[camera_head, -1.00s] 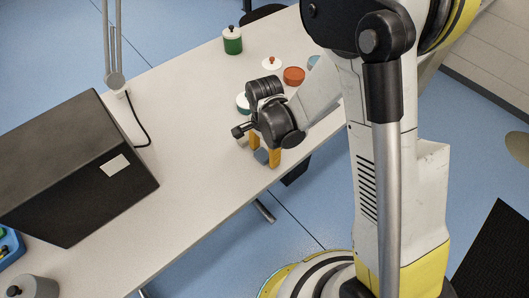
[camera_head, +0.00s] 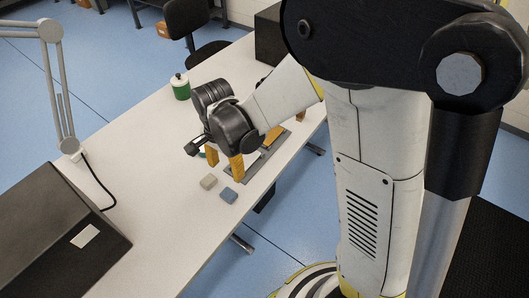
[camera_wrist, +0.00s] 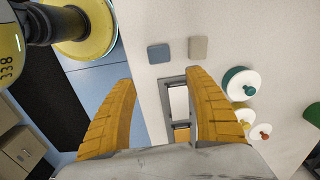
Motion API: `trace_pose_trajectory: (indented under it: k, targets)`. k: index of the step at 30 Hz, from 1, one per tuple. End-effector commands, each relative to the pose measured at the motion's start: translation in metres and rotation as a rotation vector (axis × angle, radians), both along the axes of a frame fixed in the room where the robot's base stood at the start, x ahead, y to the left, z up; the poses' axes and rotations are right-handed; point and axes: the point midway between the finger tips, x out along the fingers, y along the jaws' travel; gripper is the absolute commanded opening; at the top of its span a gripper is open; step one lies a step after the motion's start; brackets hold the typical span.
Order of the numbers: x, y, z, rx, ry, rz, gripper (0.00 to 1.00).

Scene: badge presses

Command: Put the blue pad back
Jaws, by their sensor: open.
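The blue pad (camera_head: 228,195) lies flat on the white table near its front edge. It also shows in the wrist view (camera_wrist: 159,53), at the upper middle. A beige-grey pad (camera_head: 208,182) lies close beside it, with a small gap; it shows in the wrist view (camera_wrist: 198,48) too. My gripper (camera_head: 225,167) is open and empty, its yellow fingers pointing down just behind the pads. In the wrist view, the fingers (camera_wrist: 160,112) are spread wide over the table edge and a grey slotted holder (camera_wrist: 166,100). The holder (camera_head: 270,152) is partly hidden by my gripper.
A green jar with a white lid (camera_head: 180,87) stands at the back. White-lidded round pieces (camera_wrist: 243,83) are right of the fingers in the wrist view. A black box (camera_head: 50,230) and a lamp (camera_head: 58,100) are at the left. The table between is clear.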

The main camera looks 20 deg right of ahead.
Motion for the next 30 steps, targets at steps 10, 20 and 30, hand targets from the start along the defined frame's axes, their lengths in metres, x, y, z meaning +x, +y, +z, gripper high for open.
trace_pose_trajectory:
  k: [10,20,30]
  targets:
    - [-0.038,-0.064,0.110,-0.026,-0.266,0.400,0.63]
    - [-0.096,-0.114,0.161,-0.220,-0.502,0.790,0.63]
    - [-0.111,-0.125,0.167,-0.309,-0.556,0.906,0.63]
